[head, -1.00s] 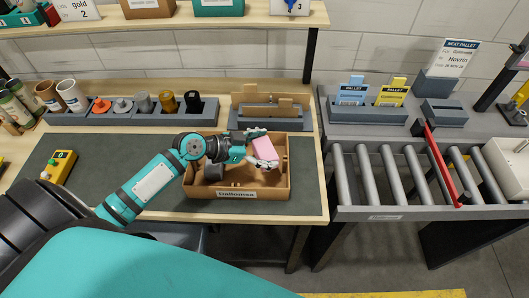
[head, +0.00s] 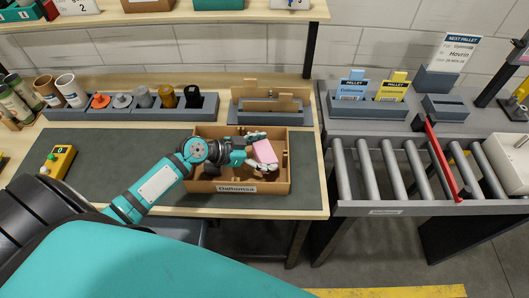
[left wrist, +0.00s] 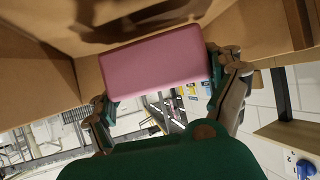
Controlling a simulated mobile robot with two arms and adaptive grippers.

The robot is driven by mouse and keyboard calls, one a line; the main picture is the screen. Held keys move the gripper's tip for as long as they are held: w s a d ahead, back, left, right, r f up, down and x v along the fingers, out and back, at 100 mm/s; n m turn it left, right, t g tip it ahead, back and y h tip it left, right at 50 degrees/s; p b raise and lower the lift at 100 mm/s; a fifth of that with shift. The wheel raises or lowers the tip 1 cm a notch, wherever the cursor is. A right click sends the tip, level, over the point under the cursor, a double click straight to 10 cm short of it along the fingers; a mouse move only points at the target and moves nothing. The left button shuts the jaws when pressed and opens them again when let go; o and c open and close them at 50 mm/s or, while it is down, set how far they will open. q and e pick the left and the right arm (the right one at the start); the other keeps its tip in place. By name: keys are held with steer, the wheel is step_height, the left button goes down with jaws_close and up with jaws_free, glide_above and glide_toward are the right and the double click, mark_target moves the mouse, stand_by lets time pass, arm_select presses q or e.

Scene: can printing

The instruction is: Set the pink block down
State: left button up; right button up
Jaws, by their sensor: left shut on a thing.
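The pink block (head: 264,152) is in my left gripper (head: 260,152), inside the outline of a cardboard box (head: 240,187) labelled with a name on its front. In the left wrist view the pink block (left wrist: 155,60) sits between the two fingers of the left gripper (left wrist: 170,95), which are shut on it. Brown cardboard walls (left wrist: 45,65) show around it there. I cannot tell whether the block touches the box floor. My right gripper is not in view.
A grey rack with several stamps and caps (head: 130,108) and a grey holder with wooden pieces (head: 265,115) stand behind the box. A yellow device (head: 58,161) lies at left. A roller conveyor (head: 405,172) with a red bar (head: 440,160) is at right.

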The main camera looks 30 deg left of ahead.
arm_select(q)
steer(key=o, duration=0.5)
steer(key=shift+s+f, duration=0.15)
steer(key=shift+f, duration=0.05)
steer(key=shift+c, duration=0.2)
steer(key=shift+o, duration=0.6)
steer(key=shift+r+p, duration=0.45)
steer(key=shift+p, duration=0.25)
steer(key=shift+a+r+p, duration=0.15)
steer(key=shift+r+p, duration=0.15)
steer(key=shift+p, duration=0.05)
steer(key=shift+s+a+b, duration=0.6)
steer(key=shift+s+b, duration=0.05)
steer(key=shift+b, duration=0.05)
steer(key=b+v, duration=0.2)
steer(key=v, duration=0.8)
steer(key=shift+d+r, duration=0.2)
steer(key=shift+r, duration=0.2)
